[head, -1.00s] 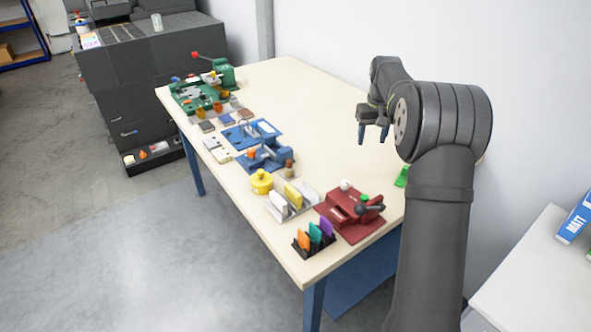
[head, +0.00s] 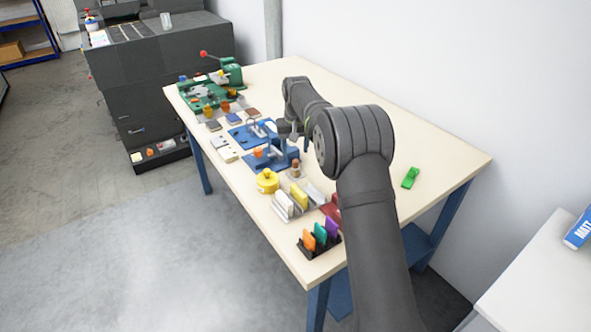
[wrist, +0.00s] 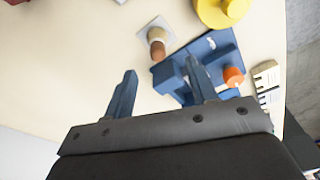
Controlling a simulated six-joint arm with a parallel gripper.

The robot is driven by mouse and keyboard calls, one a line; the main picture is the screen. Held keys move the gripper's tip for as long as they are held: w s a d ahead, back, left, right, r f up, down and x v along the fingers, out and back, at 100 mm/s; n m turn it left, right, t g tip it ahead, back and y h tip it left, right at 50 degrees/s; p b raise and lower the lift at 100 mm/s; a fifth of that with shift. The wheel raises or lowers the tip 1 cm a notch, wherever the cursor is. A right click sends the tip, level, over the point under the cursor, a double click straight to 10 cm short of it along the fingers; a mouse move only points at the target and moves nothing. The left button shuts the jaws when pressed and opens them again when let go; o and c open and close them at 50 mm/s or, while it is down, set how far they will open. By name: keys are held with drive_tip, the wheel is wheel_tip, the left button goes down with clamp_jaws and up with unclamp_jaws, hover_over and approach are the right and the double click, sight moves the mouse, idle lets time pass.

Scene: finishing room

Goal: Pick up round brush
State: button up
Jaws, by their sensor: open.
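The round brush (wrist: 157,40) appears in the wrist view as a short piece with a pale tan part and a red-brown end, at a small grey square plate. In the head view the brush (head: 296,169) stands small on the table, beside the blue fixture. In the head view my gripper (head: 294,138) is above the table, behind the brush and partly hidden by my arm.
A blue fixture (wrist: 213,48) with an orange knob is close to the right finger. A yellow pot (head: 267,183), a rack of upright cards (head: 319,236) and a partly hidden red fixture (head: 331,208) stand nearby. A green clip (head: 410,178) lies on clear tabletop at right.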

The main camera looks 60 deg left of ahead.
sight(296, 161)
drive_tip(key=f, duration=0.5)
drive_tip(key=a+f, duration=0.1)
drive_tip(key=f, duration=0.2)
drive_tip(key=shift+w+f, duration=0.15)
drive_tip(key=shift+w, duration=0.25)
drive_tip(key=c, duration=1)
